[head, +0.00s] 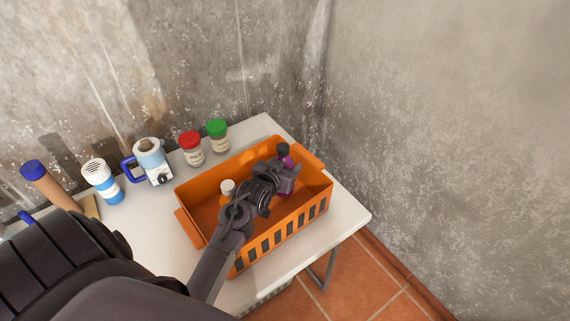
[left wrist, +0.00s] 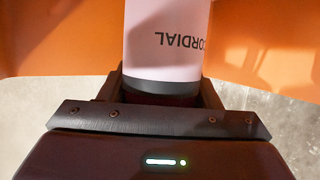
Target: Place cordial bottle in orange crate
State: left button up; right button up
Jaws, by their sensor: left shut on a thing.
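The cordial bottle, with a dark cap and purple contents (head: 287,160), is in my left gripper (head: 284,179), inside the outline of the orange crate (head: 207,186) near its right end. In the left wrist view its pale pink label (left wrist: 165,40) reads CORDIAL upside down between the jaws, with the orange crate wall (left wrist: 60,40) behind it. The left gripper is shut on the bottle. The gripper hides much of the bottle in the head view, so I cannot tell whether its base touches the crate floor. My right gripper is not in view.
A white-capped orange bottle (head: 227,188) stands in the crate's left part. Behind the crate are a red-lidded jar (head: 193,152) and a green-lidded jar (head: 219,142).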

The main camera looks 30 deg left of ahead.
pick_arm(q)
jog(key=o, duration=1.3)
jog(key=shift+f, duration=0.1)
jog(key=r+b+v, duration=0.1)
jog(key=v, duration=1.1)
